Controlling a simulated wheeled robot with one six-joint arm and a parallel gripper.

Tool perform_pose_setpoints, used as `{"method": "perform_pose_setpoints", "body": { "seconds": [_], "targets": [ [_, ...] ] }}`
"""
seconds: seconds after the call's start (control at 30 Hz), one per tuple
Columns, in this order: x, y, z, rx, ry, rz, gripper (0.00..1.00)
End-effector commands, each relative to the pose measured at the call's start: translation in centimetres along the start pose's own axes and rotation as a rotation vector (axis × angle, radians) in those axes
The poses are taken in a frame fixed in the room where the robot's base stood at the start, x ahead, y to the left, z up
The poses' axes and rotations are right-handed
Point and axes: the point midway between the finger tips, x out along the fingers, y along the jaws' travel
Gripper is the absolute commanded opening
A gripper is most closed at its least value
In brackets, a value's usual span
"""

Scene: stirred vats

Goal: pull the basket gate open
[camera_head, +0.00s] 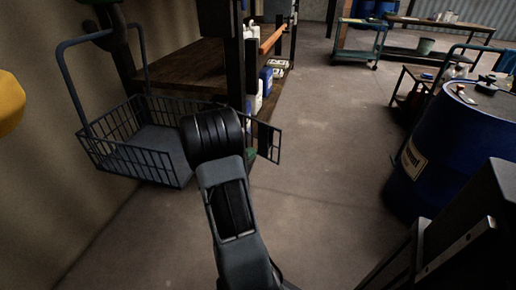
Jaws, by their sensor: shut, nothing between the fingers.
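The grey wire basket (135,166) is at the left, with a tall looped handle and a flat floor. A barred panel, the gate (268,141), juts out to the right of the basket, at an angle to its side. My arm reaches up from the bottom centre, and its black wrist covers the basket's right side and the near part of the gate. My gripper's fingers are hidden behind the wrist, so I cannot see whether they touch the gate.
A wooden shelf (185,68) with dark posts stands behind the basket, with bottles (266,80) on it. A blue drum (440,150) stands at the right. Carts and benches are at the back. The floor (320,130) between shelf and drum is clear.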

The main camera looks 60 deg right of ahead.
Motion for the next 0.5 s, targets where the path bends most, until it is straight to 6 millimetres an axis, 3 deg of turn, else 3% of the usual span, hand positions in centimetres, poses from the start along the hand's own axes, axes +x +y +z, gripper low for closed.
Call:
{"method": "perform_pose_setpoints", "body": {
  "seconds": [0.2, 0.5],
  "targets": [
    [3.1, 0.1, 0.0, -0.001, -0.001, -0.001, 0.0],
    [4.8, 0.0, 0.1, -0.002, -0.004, 0.0, 0.0]
  ]
}}
